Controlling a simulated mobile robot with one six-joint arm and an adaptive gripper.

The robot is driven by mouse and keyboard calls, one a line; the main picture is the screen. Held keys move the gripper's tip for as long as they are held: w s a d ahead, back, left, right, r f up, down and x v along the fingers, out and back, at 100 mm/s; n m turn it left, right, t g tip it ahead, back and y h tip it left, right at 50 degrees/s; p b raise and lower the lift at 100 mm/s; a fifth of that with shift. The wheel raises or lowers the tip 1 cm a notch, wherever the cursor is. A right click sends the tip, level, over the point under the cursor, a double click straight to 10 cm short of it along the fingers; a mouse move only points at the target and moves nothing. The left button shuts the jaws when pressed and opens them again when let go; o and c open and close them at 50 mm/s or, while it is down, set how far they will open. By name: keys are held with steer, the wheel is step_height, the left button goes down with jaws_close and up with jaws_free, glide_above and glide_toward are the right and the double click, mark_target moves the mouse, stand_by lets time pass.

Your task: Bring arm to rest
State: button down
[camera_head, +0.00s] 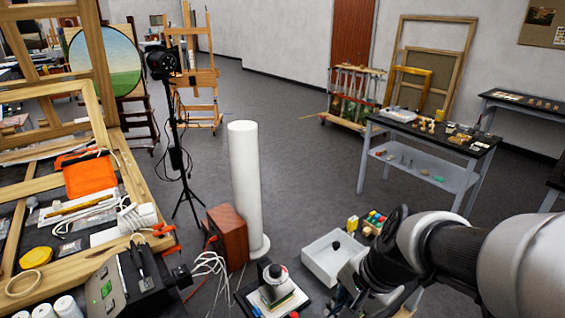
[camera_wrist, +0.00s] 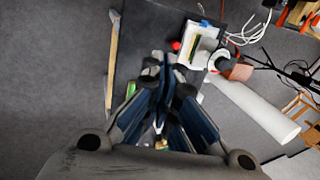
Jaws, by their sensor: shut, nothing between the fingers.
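My arm (camera_head: 440,250) reaches in from the right edge of the head view, with dark and light grey links. My gripper (camera_wrist: 165,72) points down in the middle of the wrist view. Its fingers are together with nothing between them. In the head view the gripper is low in the picture, mostly hidden behind the arm and cut by the bottom edge, beside a white open box (camera_head: 325,262).
A white column (camera_head: 245,190) stands on the floor beside a reddish-brown box (camera_head: 228,238); the column also shows in the wrist view (camera_wrist: 258,112). A cluttered workbench (camera_head: 75,245) is at left, a grey table (camera_head: 425,170) at right. Open floor (camera_head: 300,170) lies between.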

steer(key=s+d+r+n+t+h, duration=0.1)
steer(key=s+r+n, duration=0.1)
steer(key=s+n, duration=0.3)
steer(key=s+d+r+n+h+b, duration=0.1)
steer(key=s+d+r+n, duration=0.1)
steer(key=s+n, duration=0.3)
steer(key=s+r, duration=0.1)
steer(key=s, duration=0.2)
steer(key=shift+s+t+h, duration=0.25)
steer(key=shift+t+h, duration=0.15)
steer(key=c, duration=2.3)
jaws_free()
steer(key=shift+r, duration=0.1)
